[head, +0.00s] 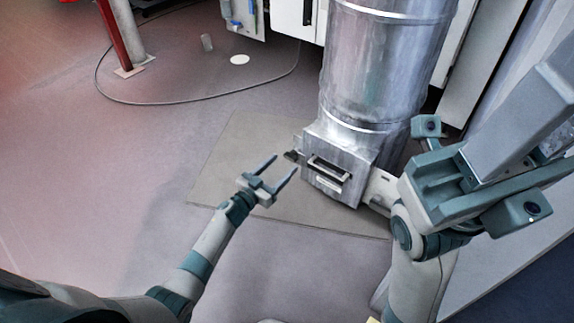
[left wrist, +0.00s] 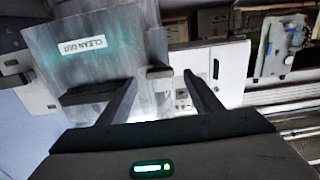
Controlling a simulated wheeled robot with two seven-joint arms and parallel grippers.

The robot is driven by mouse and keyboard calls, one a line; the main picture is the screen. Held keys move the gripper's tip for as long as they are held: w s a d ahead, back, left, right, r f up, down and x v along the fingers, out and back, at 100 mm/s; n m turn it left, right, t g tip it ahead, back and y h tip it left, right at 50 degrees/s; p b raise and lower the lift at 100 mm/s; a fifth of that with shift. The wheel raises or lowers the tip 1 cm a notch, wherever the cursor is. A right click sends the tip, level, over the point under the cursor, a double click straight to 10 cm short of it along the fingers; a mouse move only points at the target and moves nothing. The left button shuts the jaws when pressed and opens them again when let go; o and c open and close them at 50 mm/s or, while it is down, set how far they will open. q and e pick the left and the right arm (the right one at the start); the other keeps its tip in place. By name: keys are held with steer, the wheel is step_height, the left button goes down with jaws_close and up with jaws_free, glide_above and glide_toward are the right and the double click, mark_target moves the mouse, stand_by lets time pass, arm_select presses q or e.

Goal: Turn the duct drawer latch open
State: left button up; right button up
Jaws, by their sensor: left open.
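The metal duct drawer (head: 345,185) is at the foot of the round duct, with a dark bar handle (head: 330,169) on its front. The small dark latch (head: 291,155) sticks out from the drawer housing's left side. My left gripper (head: 284,164) is open, its fingertips close to the latch, one on either side in the picture. In the left wrist view the latch (left wrist: 158,72) shows between and just beyond the fingertips (left wrist: 160,81); contact cannot be told. The drawer front there carries a CLEAN OUT label (left wrist: 84,44).
The silver duct (head: 385,65) rises behind the drawer. A floor mat (head: 235,165) lies under it. A cable (head: 150,103), a white disc (head: 239,59) and a small grey cylinder (head: 207,42) are on the floor behind. The floor at left is clear.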

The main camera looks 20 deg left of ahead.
mark_target(289, 159)
arm_select(q)
steer(key=shift+b+x, duration=0.6)
steer(key=shift+x, duration=1.25)
steer(key=c, duration=1.1)
